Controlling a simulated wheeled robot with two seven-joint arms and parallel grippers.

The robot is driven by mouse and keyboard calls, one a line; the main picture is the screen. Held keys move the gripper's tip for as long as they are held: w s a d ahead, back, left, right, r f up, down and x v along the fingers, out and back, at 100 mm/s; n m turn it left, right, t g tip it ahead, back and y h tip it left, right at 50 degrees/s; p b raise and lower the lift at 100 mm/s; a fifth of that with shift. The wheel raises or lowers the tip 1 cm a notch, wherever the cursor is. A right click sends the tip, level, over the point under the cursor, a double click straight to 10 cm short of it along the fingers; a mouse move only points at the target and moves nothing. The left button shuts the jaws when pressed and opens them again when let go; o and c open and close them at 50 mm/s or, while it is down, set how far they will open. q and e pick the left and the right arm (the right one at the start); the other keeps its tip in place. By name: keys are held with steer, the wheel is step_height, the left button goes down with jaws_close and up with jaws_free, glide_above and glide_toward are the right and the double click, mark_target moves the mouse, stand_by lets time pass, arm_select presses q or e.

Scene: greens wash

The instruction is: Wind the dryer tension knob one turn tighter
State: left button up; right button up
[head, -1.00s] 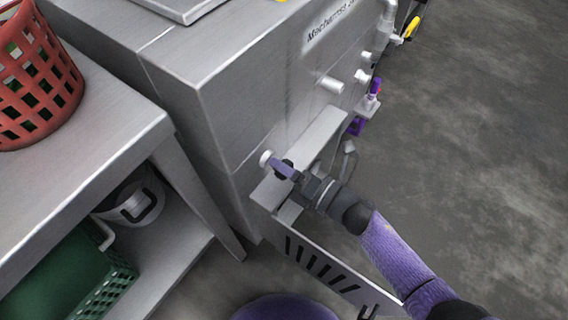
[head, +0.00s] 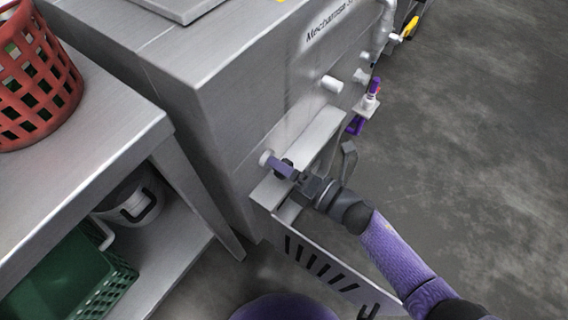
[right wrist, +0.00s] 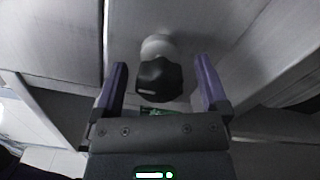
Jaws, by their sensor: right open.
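The knob has a black grip (right wrist: 158,82) on a white collar (right wrist: 157,46), on the grey metal side of the machine (head: 235,110). In the head view the white collar (head: 265,158) shows, with part of the black grip beside the purple finger. My right gripper (right wrist: 161,67) is open, with one purple finger on each side of the black grip. Gaps show between the fingers and the grip in the right wrist view. In the head view my right gripper (head: 280,168) reaches the machine from the lower right. My left gripper is in neither view.
A metal ledge (head: 320,135) juts from the machine close to my right gripper. A slotted panel (head: 320,265) lies below it. A white peg (head: 331,84) sticks out farther along. A table with a red basket (head: 40,85) stands left. Open floor (head: 480,160) lies right.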

steer(key=p+v, duration=0.2)
steer(key=v, duration=0.8)
